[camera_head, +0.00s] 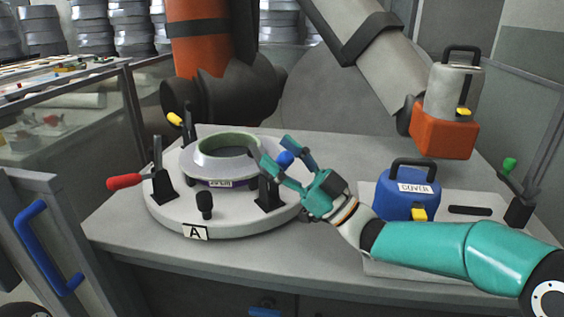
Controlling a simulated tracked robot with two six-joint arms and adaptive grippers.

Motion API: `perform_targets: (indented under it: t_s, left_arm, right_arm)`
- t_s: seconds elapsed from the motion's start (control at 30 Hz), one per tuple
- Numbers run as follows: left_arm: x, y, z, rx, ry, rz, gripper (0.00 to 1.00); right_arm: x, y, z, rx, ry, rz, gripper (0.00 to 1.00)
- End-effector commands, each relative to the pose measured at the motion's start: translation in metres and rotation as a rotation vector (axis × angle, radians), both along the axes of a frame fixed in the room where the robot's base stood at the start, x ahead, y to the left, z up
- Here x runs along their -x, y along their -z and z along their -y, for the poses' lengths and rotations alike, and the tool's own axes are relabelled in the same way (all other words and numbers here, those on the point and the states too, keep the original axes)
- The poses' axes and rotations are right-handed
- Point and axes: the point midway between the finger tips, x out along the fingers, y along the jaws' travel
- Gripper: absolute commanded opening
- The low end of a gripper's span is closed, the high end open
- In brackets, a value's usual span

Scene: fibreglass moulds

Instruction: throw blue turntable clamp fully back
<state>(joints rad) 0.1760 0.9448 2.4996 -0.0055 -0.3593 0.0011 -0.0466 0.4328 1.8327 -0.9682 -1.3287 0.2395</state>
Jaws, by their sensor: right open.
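A round grey turntable (228,222) marked A sits on the table, with a ring-shaped mould (222,160) with a green rim at its centre. The blue clamp's ball-shaped handle (285,158) is at the turntable's right side, above its black bracket (267,194). My right gripper (271,147) is open, with its teal fingers on either side of the blue handle; I cannot tell if they touch it. My left gripper is not in view.
A blue case (407,195) labelled COVER stands on a board at the right, behind my right forearm. A green-knobbed lever (510,164) is at the far right. An orange-and-grey handled unit (447,130) is behind. The table's front left (130,225) is clear.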

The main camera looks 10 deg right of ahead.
Motion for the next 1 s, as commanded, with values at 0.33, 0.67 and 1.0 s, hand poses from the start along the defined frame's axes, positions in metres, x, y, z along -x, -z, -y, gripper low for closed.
perform_targets:
  t_s: [0.33, 0.67, 1.0]
  left_arm:
    - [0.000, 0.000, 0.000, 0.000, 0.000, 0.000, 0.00]
    - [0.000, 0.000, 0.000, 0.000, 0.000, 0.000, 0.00]
    - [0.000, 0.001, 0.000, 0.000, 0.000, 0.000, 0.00]
  right_arm:
    - [0.001, -0.063, 0.000, 0.000, 0.000, 0.006, 0.53]
    - [0.000, -0.088, 0.000, -0.001, 0.000, 0.001, 0.53]
    - [0.000, -0.088, 0.000, 0.000, -0.001, -0.001, 0.29]
